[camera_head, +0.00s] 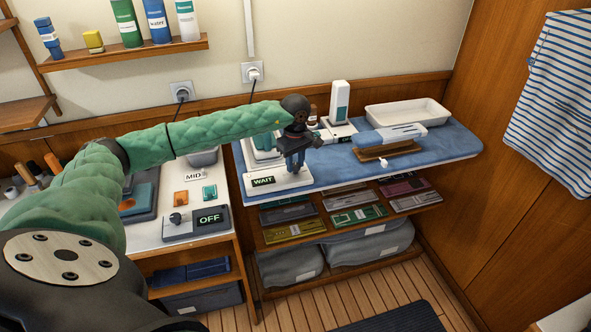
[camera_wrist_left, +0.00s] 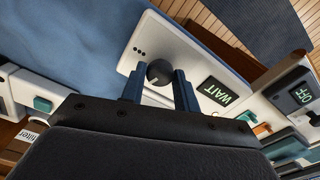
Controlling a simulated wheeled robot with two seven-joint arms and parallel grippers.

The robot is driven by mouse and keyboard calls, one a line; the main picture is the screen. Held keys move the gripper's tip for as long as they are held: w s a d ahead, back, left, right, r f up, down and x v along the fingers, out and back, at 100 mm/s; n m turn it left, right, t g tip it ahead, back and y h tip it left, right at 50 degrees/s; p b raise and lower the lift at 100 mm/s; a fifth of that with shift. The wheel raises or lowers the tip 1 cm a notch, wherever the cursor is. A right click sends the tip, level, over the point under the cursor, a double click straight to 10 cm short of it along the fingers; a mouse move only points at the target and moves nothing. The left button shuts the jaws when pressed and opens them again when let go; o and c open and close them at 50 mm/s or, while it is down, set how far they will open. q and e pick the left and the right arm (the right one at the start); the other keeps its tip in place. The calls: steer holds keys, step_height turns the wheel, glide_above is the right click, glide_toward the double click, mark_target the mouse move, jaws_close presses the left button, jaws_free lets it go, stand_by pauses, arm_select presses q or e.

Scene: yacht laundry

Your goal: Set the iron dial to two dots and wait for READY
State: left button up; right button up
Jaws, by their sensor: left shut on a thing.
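The white control base (camera_head: 283,182) stands on the blue board's left end. Its dark display (camera_head: 263,181) reads WAIT, also legible in the left wrist view (camera_wrist_left: 217,92). A round black dial (camera_wrist_left: 160,72) sits on the base, with three dots printed beside it. The other dial marks are hidden, and I cannot tell which setting it points to. My left gripper (camera_head: 294,166) reaches down over the base. In the left wrist view its blue fingers (camera_wrist_left: 160,88) are shut on the dial's sides. My right gripper is not in view.
A blue padded board (camera_head: 350,172) carries a white tray (camera_head: 408,113) and a white-and-blue appliance on a wooden rest (camera_head: 388,150). Left of it, a counter holds a panel reading OFF (camera_head: 209,219). Shelves with folded cloths lie below. Wood wall bounds the right.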

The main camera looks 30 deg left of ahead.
arm_select(q)
steer(key=shift+w+f+m+b, duration=0.1)
steer(key=shift+f+m+b, duration=0.1)
steer(key=shift+m+b, duration=0.7)
steer(key=o, duration=0.6)
steer(key=shift+r, duration=0.25)
steer(key=shift+r, duration=0.15)
steer(key=shift+r+p, duration=0.5)
steer(key=shift+r, duration=1.85)
